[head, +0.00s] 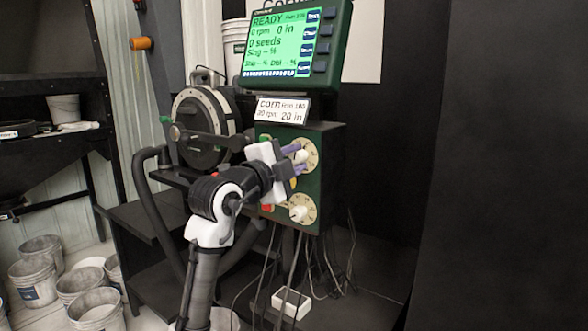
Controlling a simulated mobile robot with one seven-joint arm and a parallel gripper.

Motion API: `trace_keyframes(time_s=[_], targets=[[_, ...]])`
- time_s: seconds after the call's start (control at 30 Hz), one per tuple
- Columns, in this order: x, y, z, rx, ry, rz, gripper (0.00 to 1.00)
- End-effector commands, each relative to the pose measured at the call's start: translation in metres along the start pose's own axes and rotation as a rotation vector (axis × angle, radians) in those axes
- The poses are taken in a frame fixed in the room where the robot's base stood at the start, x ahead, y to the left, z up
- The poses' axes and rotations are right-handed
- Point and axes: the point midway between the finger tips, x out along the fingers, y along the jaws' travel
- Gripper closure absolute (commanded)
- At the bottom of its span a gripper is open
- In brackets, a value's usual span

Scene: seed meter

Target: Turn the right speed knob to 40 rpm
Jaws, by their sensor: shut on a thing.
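The seed meter's green control box (330,165) stands below the screen, with two cream dials on its face. The upper dial (312,146) has a pale knob (302,156) at its middle. My gripper (297,158) reaches in from the left, its purple fingers shut on this upper knob, one above and one below. The lower dial (309,204) has a white knob (298,213) that stands free. Dial markings are too small to read, so I cannot tell which knob sets speed. The green screen (278,45) reads READY, 0 rpm, 0 in, 0 seeds.
The round seed meter (200,125) is left of the box. Cables hang below, near a white box (291,303). Several buckets (37,283) stand at lower left.

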Motion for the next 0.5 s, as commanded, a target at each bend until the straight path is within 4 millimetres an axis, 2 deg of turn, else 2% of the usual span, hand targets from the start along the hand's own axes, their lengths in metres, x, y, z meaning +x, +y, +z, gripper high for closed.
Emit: trace_keyframes(time_s=[0.2, 0.5], targets=[[-0.0006, 0.0012, 0.001, 0.131, 0.009, 0.002, 0.93], [-0.0004, 0.0003, 0.0005, 0.221, 0.018, 0.004, 0.93]])
